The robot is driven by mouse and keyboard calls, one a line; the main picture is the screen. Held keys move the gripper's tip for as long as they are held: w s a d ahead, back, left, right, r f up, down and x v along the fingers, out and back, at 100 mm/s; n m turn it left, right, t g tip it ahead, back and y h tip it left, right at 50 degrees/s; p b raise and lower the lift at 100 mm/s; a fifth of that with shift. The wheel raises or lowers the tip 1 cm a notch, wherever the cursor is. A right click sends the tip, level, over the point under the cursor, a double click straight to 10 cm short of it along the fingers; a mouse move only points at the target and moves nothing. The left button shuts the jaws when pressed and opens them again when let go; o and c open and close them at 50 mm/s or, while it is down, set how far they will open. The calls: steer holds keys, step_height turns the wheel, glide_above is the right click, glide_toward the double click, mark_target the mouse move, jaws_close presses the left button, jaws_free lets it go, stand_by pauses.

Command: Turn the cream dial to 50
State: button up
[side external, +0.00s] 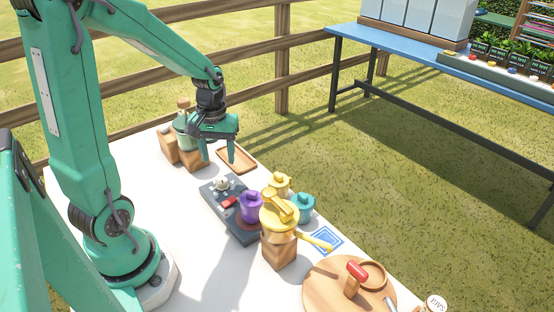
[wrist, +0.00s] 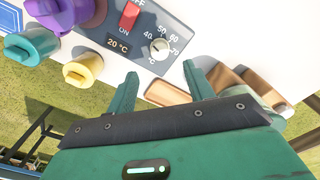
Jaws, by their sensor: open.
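The cream dial (wrist: 159,49) is a small round knob on a dark grey-blue control panel (wrist: 106,33), with 40, 50, 60 and 70 printed around it. Its pointer setting is too small to read surely. In the side view the dial (side external: 221,184) sits near the panel's far end. My gripper (side external: 218,151) is open and empty above the far end of the panel, apart from the dial. In the wrist view the dial lies just ahead of the gap between my fingertips (wrist: 160,72).
A red switch (wrist: 130,15) and a display reading 20 °C (wrist: 118,43) share the panel. A wooden tray (side external: 237,160) lies beyond the panel.

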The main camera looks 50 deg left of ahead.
mark_target(222, 179)
steer(key=shift+f, duration=3.9)
steer(key=c, duration=1)
